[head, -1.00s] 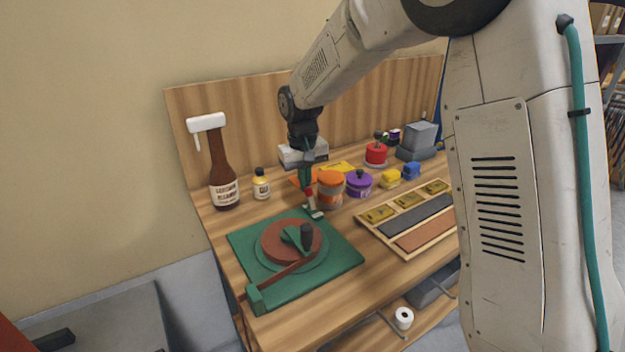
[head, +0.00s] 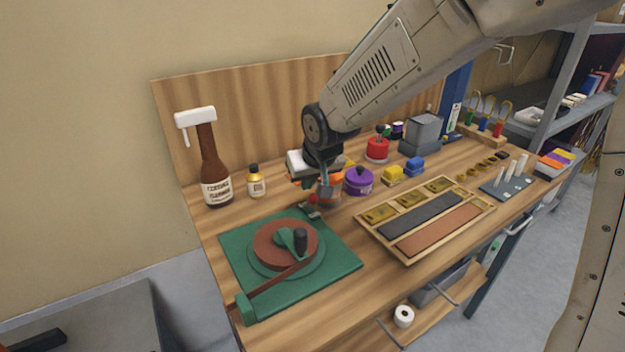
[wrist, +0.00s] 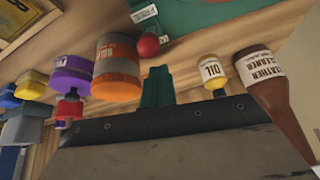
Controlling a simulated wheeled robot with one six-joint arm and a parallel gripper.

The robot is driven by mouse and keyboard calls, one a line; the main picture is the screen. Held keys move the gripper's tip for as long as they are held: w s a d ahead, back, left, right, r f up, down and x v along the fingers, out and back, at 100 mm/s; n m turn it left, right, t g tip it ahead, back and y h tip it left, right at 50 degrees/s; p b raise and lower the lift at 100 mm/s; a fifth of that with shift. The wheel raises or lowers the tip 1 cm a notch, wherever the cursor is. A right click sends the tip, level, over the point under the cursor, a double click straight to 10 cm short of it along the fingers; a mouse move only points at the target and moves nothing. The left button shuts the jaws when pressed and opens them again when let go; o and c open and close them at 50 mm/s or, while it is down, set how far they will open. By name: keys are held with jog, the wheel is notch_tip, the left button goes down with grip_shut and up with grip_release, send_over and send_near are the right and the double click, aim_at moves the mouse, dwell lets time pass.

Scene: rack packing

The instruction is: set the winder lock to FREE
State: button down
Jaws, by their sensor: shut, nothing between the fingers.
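The winder is a green plate (head: 345,262) with a brown disc (head: 262,250) and a black crank knob (head: 300,241). Its lock is at the plate's back corner: a small lever with a red ball (head: 313,199). In the wrist view the red ball (wrist: 148,45) is beside a small white label (wrist: 145,13) whose lettering I cannot read. My gripper (head: 325,191) is shut and empty, just right of the red ball in the head view. Its green fingers (wrist: 157,88) are apart from the ball in the wrist view. I cannot tell the lock's setting.
An orange-labelled jar (wrist: 117,65) and a purple tin (head: 358,181) stand close to my gripper. An oil bottle (head: 255,182) and leather cleaner bottle (head: 214,165) stand at the left. A wooden tray (head: 480,210) lies right of the winder.

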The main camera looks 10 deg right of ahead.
aim_at(315, 199)
jog(key=shift+r, duration=0.1)
jog(key=shift+r, duration=0.7)
jog(key=shift+r, duration=0.1)
jog(key=shift+s+r, duration=0.1)
jog(key=shift+r, duration=0.25)
jog(key=v, duration=0.7)
jog(key=shift+f, duration=0.1)
